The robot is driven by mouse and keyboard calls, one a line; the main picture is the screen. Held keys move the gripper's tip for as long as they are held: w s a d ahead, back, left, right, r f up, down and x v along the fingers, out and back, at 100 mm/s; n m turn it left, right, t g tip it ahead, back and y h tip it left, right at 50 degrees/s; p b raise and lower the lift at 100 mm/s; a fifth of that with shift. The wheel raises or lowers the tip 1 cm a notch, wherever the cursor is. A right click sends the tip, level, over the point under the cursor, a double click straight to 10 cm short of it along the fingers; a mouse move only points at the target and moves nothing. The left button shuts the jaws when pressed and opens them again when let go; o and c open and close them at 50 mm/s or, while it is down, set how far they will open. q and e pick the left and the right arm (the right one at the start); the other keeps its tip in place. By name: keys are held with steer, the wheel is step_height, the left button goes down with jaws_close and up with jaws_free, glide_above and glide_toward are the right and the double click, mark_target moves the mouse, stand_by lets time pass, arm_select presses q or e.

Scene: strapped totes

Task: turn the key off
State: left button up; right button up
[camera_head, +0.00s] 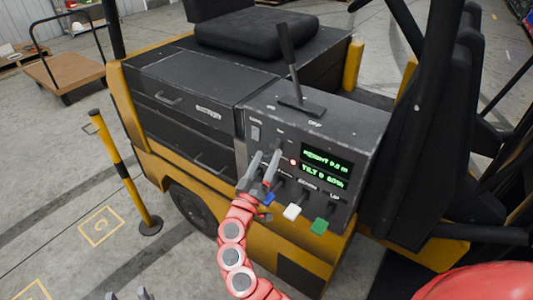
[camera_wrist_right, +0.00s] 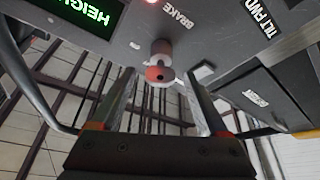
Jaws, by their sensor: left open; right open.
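The control panel (camera_head: 335,135) of a yellow and black forklift carries green displays, a lever and several coloured buttons. In the right wrist view, a short grey cylinder with a reddish end (camera_wrist_right: 160,66) sticks out of the panel near the BRAKE label. I cannot tell for certain whether it is the key. My right gripper (camera_head: 265,168), on the red arm, is open at the panel. In the wrist view its fingers (camera_wrist_right: 160,95) stand apart on either side of the cylinder, with no clear contact. My left gripper (camera_head: 129,295) is open at the bottom edge, mostly out of frame.
Blue (camera_head: 268,199), white (camera_head: 292,211) and green (camera_head: 319,226) buttons sit low on the panel. The tall lever (camera_head: 290,65) rises above it. A yellow and black post (camera_head: 122,170) stands to the left. The floor on the left is mostly clear.

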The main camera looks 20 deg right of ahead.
steer(key=shift+w+d+r, duration=0.1)
steer(key=shift+w+d, duration=0.1)
jaws_close()
stand_by(0.4)
